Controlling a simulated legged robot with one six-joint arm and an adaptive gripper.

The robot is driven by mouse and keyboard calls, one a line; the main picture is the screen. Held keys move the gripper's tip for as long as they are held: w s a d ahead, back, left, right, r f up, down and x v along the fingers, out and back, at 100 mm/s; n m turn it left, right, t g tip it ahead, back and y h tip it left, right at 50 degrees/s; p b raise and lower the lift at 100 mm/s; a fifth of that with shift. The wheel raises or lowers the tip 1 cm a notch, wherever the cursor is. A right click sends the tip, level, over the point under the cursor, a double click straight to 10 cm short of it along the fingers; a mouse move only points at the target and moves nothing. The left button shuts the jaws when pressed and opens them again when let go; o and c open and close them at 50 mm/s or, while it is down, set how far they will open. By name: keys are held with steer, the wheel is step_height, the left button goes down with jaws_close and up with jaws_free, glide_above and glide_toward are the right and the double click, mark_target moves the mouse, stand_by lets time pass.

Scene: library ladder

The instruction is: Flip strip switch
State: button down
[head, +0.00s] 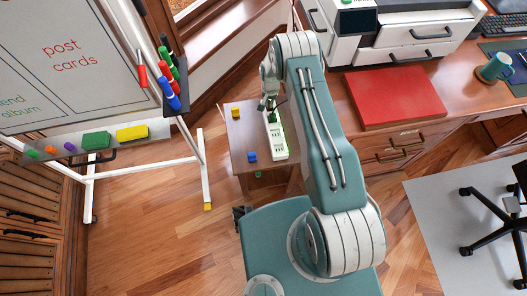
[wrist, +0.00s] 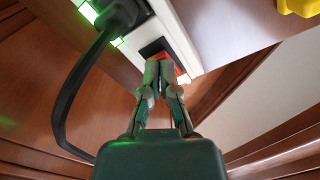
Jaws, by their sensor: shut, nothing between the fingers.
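The white power strip (head: 277,140) lies on a small wooden stand (head: 240,142) in the head view. It also shows in the wrist view (wrist: 185,32), running diagonally across the top. On it are a dark switch recess (wrist: 153,47) and a red part (wrist: 184,77), partly hidden behind my fingertips. My gripper (wrist: 160,68) is shut and empty, its tips over the switch area; I cannot tell whether they touch. In the head view my gripper (head: 267,103) is at the strip's far end. A black plug (wrist: 122,14) with a cable sits in the strip beside green lights.
A yellow block (head: 235,113) and a blue block (head: 252,157) rest on the stand. The plug's black cable (wrist: 66,95) loops left of my gripper. A whiteboard stand (head: 199,165) is at left, and a desk with a red folder (head: 394,96) at right.

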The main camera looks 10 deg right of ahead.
steer(key=shift+f, duration=0.25)
steer(key=shift+r, duration=3.55)
steer(key=shift+s, duration=0.15)
